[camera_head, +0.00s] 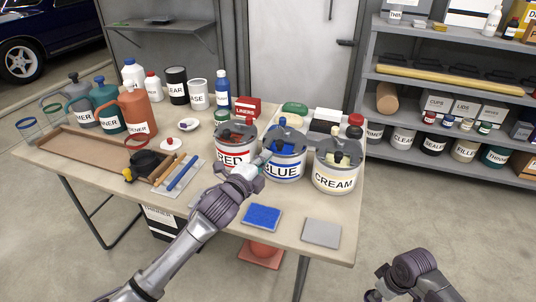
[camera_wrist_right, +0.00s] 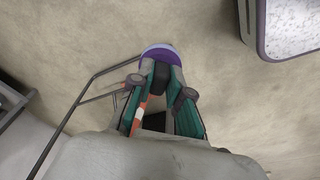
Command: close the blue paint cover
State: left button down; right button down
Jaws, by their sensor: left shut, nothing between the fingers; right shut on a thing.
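The blue paint can (camera_head: 284,168) stands in the middle of three labelled cans on the table. Its grey lid (camera_head: 290,143) has small blue parts (camera_head: 282,122) standing up on top; I cannot tell how far the cover is open. My left gripper (camera_head: 264,158) is shut and empty at the can's upper left, close to the rim between the red and blue cans. Contact is unclear. My right gripper (camera_wrist_right: 160,80) is shut at lower right, away from the table. A rounded purple thing (camera_wrist_right: 157,50) shows at its fingertips; I cannot identify it.
The red can (camera_head: 232,160) and cream can (camera_head: 337,178) flank the blue one closely. A blue pad (camera_head: 262,217) and grey pad (camera_head: 321,232) lie in front. Bottles and a tray (camera_head: 75,150) fill the left side.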

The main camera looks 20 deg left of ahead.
jog(key=shift+w+f, duration=0.55)
jog(key=shift+s+r, duration=0.1)
jog(key=shift+s, duration=0.15)
pick_arm(q)
jog(key=s+a, duration=0.1)
jog(key=s, duration=0.6)
jog(key=shift+s+a+f, duration=0.25)
jog(key=shift+a+f, duration=0.05)
jog(key=shift+a, duration=0.1)
pick_arm(e)
jog(key=shift+w, duration=0.1)
